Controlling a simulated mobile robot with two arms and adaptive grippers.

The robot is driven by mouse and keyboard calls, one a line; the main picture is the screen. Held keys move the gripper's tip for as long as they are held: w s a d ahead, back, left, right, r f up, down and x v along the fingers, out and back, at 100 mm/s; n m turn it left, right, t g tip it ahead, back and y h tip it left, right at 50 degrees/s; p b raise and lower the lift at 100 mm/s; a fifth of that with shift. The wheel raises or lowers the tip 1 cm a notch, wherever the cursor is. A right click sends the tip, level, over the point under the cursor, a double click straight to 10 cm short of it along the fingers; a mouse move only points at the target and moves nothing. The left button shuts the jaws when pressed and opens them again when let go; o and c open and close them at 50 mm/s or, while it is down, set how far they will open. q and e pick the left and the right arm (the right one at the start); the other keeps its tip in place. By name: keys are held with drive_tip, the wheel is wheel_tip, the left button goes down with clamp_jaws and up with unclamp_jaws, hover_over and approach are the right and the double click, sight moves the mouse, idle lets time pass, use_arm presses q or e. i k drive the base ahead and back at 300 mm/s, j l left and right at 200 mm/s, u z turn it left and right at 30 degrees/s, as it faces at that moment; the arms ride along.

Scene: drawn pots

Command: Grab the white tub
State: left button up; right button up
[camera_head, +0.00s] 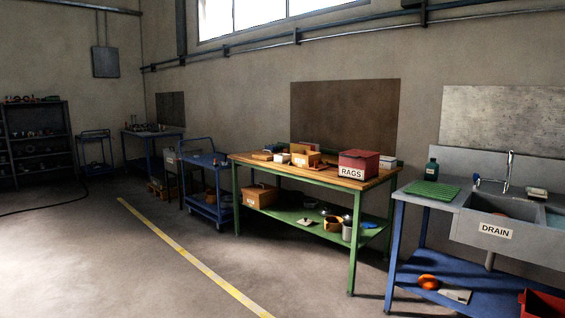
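A small white tub (282,158) appears to stand on the wooden top of the green workbench (335,180), near its left part. It is small in the picture, so its exact shape is hard to tell. It is beside the orange-brown boxes (305,158). A pale grey-white cylindrical container (347,231) stands on the bench's lower shelf. Neither of my grippers is in the camera_head view.
A red box labelled RAGS (358,164) stands on the bench's right part. A sink unit (490,228) on a blue frame is at right. A blue cart (208,180) stands left of the bench. The floor in front, crossed by a yellow line (190,261), is clear.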

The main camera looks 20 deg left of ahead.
sight(281, 158)
drive_tip(key=i+j+u, duration=0.3)
drive_tip(key=i, duration=0.2)
drive_tip(key=i+u, duration=0.3)
drive_tip(key=i, duration=0.15)
drive_tip(key=i+u, duration=0.2)
drive_tip(key=i, duration=2.15)
